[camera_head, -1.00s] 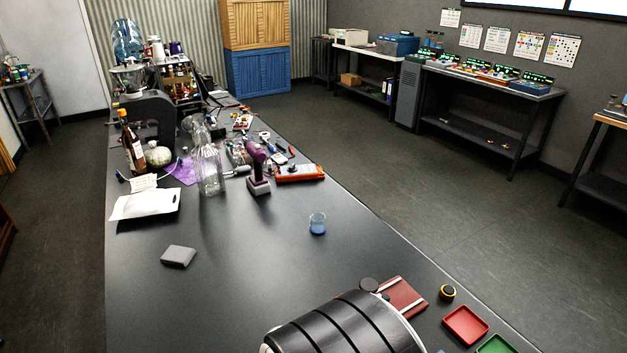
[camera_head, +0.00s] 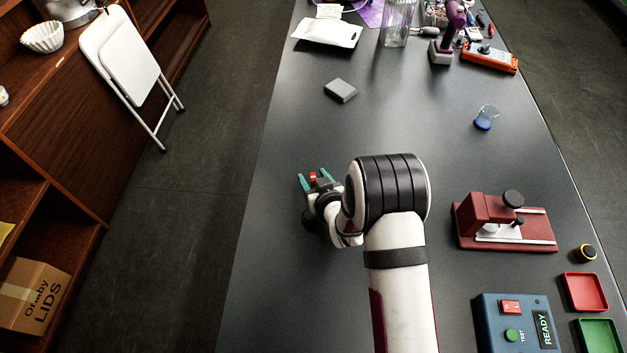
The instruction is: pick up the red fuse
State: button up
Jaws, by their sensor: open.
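My gripper (camera_head: 314,179) has teal fingertips and stands open over the left part of the dark table, pointing toward the far end. A small red piece (camera_head: 313,177) shows between its fingers, close to the gripper's body. It may be the red fuse, but at this size I cannot tell, nor whether the fingers touch it. No other fuse can be made out in this view. My arm hides part of the table behind and below the gripper.
A grey block (camera_head: 340,90) lies beyond the gripper. To the right are a beaker with blue liquid (camera_head: 486,118), a dark red fixture (camera_head: 480,215), a blue READY box (camera_head: 515,325), a red tray (camera_head: 584,293) and a green tray (camera_head: 599,337). The table's left edge is near.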

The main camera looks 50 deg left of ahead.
jog(key=shift+a+f, duration=0.1)
grip_shut()
dwell(0.4)
